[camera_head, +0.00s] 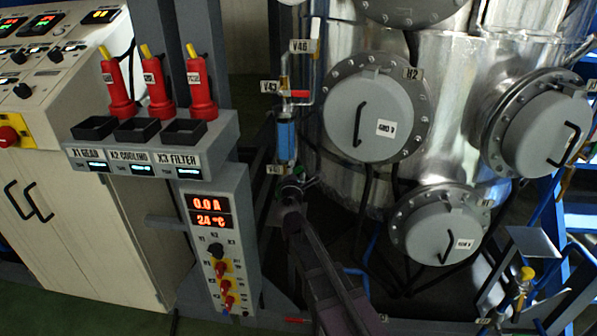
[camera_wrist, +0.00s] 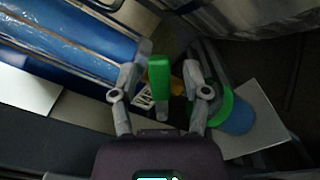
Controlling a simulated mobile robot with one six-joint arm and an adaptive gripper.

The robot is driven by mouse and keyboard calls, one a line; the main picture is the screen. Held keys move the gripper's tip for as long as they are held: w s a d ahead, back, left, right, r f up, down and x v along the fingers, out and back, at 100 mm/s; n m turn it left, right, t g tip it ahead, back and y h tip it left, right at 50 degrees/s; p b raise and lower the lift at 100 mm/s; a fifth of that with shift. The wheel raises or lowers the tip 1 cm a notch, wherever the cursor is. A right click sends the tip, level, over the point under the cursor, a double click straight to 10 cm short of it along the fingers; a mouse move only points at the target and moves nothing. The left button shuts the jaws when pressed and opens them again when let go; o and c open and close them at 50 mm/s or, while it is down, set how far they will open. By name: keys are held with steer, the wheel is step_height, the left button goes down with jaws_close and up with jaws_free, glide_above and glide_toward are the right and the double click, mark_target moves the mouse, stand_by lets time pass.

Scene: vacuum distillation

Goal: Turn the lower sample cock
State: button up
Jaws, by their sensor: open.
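The lower sample cock shows in the wrist view as a green handle (camera_wrist: 159,77), standing between the two fingers of my gripper (camera_wrist: 165,72). The fingers are open, with a visible gap on each side of the handle. In the head view my gripper (camera_head: 294,188) is at the bottom of the blue sample vessel (camera_head: 286,138), by the lower tag. A bit of green shows there, but the gripper mostly hides the cock. The upper cock with a red handle (camera_head: 299,94) is above the vessel.
A grey round hatch (camera_head: 360,115) on the shiny tank is close to the right. The control box with red displays (camera_head: 209,212) and the red plugs (camera_head: 158,90) are to the left. In the wrist view, a green-rimmed blue part (camera_wrist: 236,116) sits beside the right finger.

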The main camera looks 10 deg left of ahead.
steer(key=s+d, duration=0.1)
steer(key=s, duration=1)
steer(key=shift+s, duration=0.35)
